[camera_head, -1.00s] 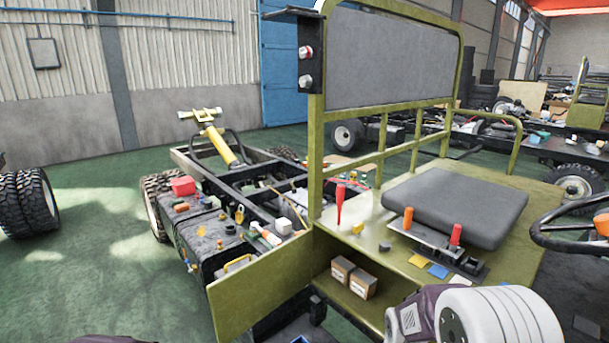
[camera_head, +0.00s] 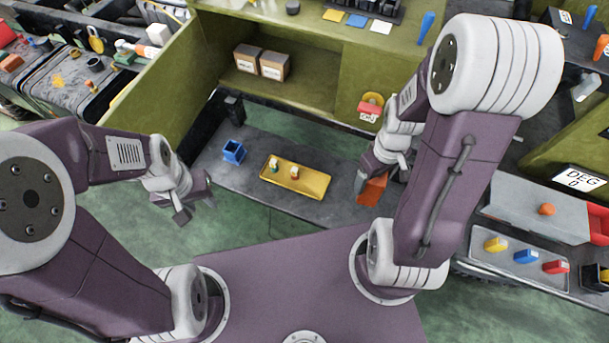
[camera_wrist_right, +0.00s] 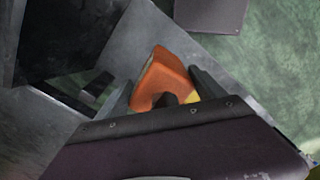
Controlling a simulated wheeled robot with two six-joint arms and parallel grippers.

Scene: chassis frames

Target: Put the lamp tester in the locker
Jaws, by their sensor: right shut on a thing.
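An orange block-like thing (camera_head: 371,189), which I take for the lamp tester, is held in my right gripper (camera_head: 372,176) over the right part of the grey shelf. In the right wrist view the orange thing (camera_wrist_right: 163,76) sits between the fingertips, with a dark notch on its near side and a yellow bit beside it. The locker (camera_head: 310,98) is the green open-fronted compartment behind, with its door (camera_head: 165,85) swung open to the left. Two cardboard boxes (camera_head: 273,66) stand inside it. My left gripper (camera_head: 194,209) is open and empty, left of the shelf.
The grey shelf (camera_head: 240,182) carries a blue cup (camera_head: 233,151) and a yellow tray (camera_head: 307,187) with small items. A red and yellow thing (camera_head: 370,108) is on the green panel right of the locker opening.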

